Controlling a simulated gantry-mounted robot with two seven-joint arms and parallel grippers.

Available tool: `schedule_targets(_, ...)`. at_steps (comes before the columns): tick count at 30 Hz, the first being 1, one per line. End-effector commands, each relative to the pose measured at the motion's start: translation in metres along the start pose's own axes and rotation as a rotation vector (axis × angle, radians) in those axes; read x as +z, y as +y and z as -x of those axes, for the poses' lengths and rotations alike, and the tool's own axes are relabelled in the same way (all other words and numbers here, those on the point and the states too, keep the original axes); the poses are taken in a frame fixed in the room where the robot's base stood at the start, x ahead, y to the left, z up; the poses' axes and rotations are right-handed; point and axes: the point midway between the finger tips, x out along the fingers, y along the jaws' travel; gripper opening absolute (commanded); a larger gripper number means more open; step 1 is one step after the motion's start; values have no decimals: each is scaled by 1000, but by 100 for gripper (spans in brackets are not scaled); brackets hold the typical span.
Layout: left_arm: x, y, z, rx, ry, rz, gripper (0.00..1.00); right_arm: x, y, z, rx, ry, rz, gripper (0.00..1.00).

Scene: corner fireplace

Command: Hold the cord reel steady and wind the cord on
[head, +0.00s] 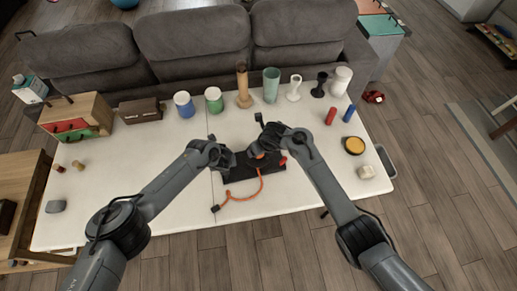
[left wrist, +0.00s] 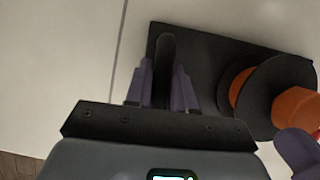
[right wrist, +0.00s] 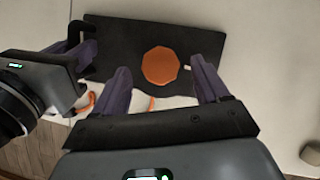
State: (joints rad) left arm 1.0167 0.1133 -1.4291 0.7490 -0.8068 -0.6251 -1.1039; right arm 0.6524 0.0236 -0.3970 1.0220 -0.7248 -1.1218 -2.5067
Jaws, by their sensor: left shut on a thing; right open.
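The cord reel stands on a black base plate (head: 235,175) at the middle of the white table. My left gripper (head: 225,157) is shut on an upright black post (left wrist: 165,70) of the base. The reel's dark flange (left wrist: 268,90) and orange parts (left wrist: 297,108) show to the right of it. My right gripper (right wrist: 163,85) is open above the reel, its fingers either side of the orange octagonal top (right wrist: 160,65); contact cannot be told. The orange cord (head: 262,182) runs off the reel toward the front and curves left to a dark end (head: 215,208).
Jars, a pepper mill (head: 243,85) and cups line the table's back edge before the grey sofa (head: 190,45). A wooden box (head: 78,118) is at back left; a yellow-topped disc (head: 354,145) and a pale block (head: 367,171) are at right. Front table is mostly clear.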

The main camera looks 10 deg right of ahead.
Motion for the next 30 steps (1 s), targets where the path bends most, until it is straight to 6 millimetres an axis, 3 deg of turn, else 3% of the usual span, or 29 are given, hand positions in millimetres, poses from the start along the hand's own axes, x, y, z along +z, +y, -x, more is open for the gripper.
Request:
schedule_targets(9, 0, 0, 0, -1, 0, 0, 0, 1, 0, -23, 1, -1, 0, 74)
schedule_targets(19, 0, 0, 0, -1, 0, 0, 0, 1, 0, -24, 0, -1, 0, 74)
schedule_targets(30, 0, 0, 0, -1, 0, 0, 0, 1, 0, -24, 0, -1, 0, 19)
